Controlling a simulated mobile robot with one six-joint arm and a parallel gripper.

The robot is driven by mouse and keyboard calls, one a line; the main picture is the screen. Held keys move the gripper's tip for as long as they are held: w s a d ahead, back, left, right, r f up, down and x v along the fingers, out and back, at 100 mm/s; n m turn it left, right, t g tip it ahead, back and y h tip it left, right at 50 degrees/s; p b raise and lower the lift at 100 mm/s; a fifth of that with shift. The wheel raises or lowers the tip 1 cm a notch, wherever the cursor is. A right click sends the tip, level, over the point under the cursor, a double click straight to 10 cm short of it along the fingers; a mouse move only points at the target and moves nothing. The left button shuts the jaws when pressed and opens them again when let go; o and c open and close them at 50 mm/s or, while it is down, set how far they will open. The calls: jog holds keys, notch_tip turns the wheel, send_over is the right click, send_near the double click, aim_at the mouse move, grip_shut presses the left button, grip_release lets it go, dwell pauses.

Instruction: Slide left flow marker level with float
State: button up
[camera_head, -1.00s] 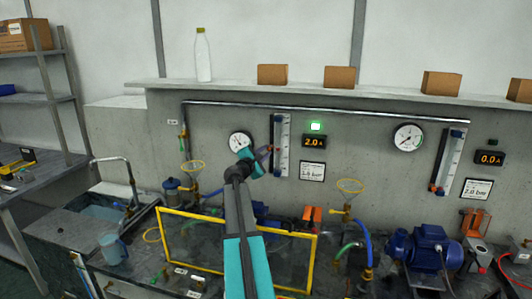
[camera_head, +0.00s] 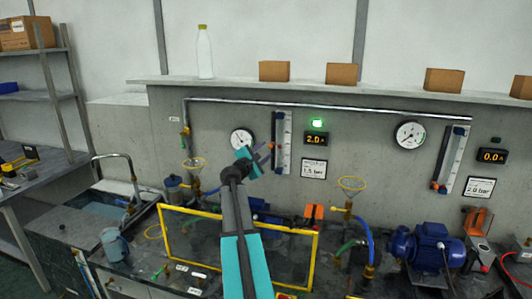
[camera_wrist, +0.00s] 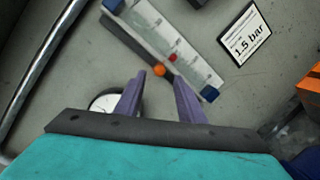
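The left flow meter (camera_head: 283,142) is a pale upright tube plate with blue ends on the concrete panel. Its orange marker (camera_wrist: 159,71) sits on a dark rail beside the tube, and the red float (camera_wrist: 172,58) shows inside the tube. In the wrist view, marker and float look close to level; the slanted view hides any small offset. My gripper (camera_wrist: 161,80) is open, its two purple fingers either side of the marker's line. The marker appears just beyond the fingertips, and I see no contact. In the head view my gripper (camera_head: 267,149) is at the meter's left edge.
A round gauge (camera_head: 242,139) is close to the left of my gripper. A second flow meter (camera_head: 451,159) is farther right. A yellow frame (camera_head: 316,262) stands below.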

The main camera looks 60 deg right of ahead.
jog(key=a+b, duration=0.2)
jog(key=a, duration=0.8)
jog(key=shift+s+a+b, duration=0.3)
jog(key=shift+s+b, duration=0.1)
jog(key=shift+s, duration=0.05)
